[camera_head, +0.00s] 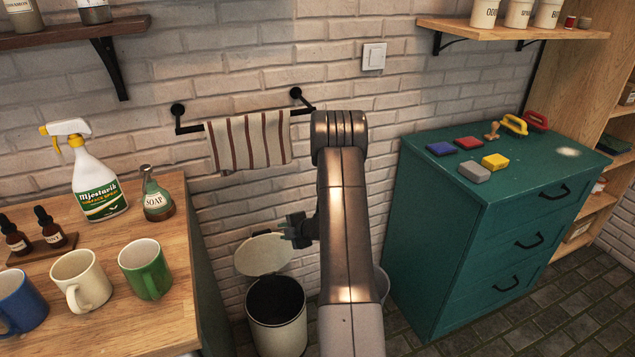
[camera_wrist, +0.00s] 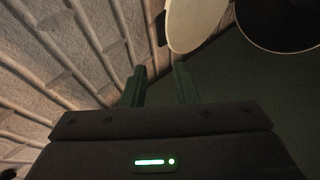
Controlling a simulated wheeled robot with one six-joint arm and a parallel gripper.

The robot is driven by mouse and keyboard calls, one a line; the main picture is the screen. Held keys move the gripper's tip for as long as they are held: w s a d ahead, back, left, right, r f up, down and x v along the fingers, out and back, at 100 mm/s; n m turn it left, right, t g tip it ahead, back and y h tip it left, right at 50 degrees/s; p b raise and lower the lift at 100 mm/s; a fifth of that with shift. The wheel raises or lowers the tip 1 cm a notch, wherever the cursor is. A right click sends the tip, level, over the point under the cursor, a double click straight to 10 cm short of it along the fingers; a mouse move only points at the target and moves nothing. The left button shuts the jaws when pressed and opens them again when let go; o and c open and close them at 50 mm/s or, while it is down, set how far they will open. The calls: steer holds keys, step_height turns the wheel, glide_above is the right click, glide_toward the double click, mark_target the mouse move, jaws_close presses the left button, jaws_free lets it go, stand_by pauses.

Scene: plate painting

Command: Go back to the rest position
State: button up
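My arm rises in the middle of the head view, in front of the brick wall. My gripper (camera_head: 286,233) hangs left of the arm, in front of and above the trash bin (camera_head: 277,318). In the wrist view its two green fingers (camera_wrist: 160,82) stand apart with nothing between them. The wrist view also shows the pale bin lid (camera_wrist: 195,22) and part of the dark bin opening (camera_wrist: 283,20) beyond the fingers. Part of the gripper is small and dark in the head view.
The wooden counter (camera_head: 150,270) at left holds mugs, a spray bottle (camera_head: 97,185) and a soap bottle (camera_head: 156,195). A green drawer cabinet (camera_head: 480,230) at right holds colored blocks and stamps. A striped towel (camera_head: 250,142) hangs on the wall rail behind the arm.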

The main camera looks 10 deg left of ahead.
mark_target(261, 232)
steer(key=shift+a, duration=0.1)
steer(key=x, duration=1.3)
steer(key=shift+w+a+f+p, duration=0.2)
steer(key=shift+w+p, duration=0.1)
steer(key=shift+p, duration=0.1)
steer(key=shift+r, duration=0.15)
